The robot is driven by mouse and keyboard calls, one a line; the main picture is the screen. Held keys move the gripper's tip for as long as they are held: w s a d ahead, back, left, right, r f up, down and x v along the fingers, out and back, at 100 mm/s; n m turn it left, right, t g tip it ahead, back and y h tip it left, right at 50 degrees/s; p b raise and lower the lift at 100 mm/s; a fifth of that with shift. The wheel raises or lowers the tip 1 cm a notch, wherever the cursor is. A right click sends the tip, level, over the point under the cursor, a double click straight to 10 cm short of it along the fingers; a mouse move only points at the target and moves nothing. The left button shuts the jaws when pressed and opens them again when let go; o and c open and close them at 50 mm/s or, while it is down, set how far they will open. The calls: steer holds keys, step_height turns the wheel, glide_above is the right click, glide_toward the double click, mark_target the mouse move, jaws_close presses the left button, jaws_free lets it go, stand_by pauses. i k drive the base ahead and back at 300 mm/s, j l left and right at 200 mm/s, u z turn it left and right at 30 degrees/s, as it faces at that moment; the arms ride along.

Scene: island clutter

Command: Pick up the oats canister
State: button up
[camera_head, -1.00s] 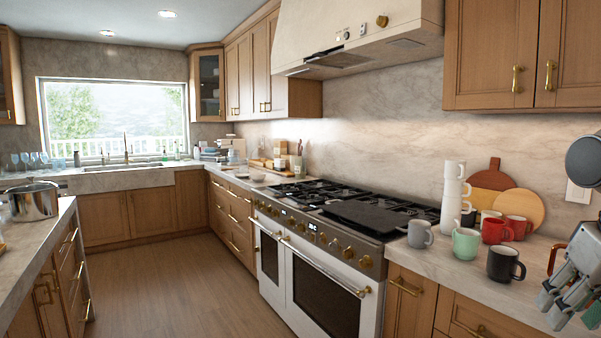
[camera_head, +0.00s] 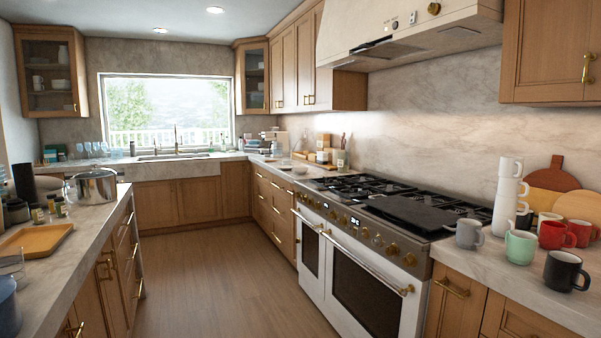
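No oats canister can be made out in the head view. Several small jars (camera_head: 38,215) and a tall dark cylinder (camera_head: 24,182) stand at the left on the island counter, too small to read. My gripper is outside the present picture.
The island counter (camera_head: 80,248) at left bears a steel pot (camera_head: 92,186) and a yellow tray (camera_head: 36,240). The stove (camera_head: 352,262) and a counter with several mugs (camera_head: 566,270) line the right. The wooden floor (camera_head: 215,272) between them is clear.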

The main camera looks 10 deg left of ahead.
mark_target(343, 158)
steer(key=i+j+u, duration=0.35)
steer(key=i+j, duration=0.15)
steer(key=i, duration=0.35)
steer(key=i+j+u, duration=0.35)
steer(key=i, duration=0.5)
steer(key=i+u, duration=0.4)
steer(key=i, duration=2.45)
steer(key=i+j+z, duration=0.1)
steer(key=i+z, duration=0.3)
steer(key=i+j+z, duration=0.2)
steer(key=z, duration=0.15)
steer(key=i+j+z, duration=0.6)
steer(key=z, duration=0.15)
steer(key=i+j+z, duration=0.2)
steer(key=z, duration=0.15)
steer(key=i+j+z, duration=0.2)
steer(key=j+z, duration=0.15)
steer(key=i+j+z, duration=0.1)
steer(key=j+z, duration=0.25)
steer(key=i+j+z, duration=0.1)
steer(key=j+z, duration=0.6)
steer(key=j, duration=0.15)
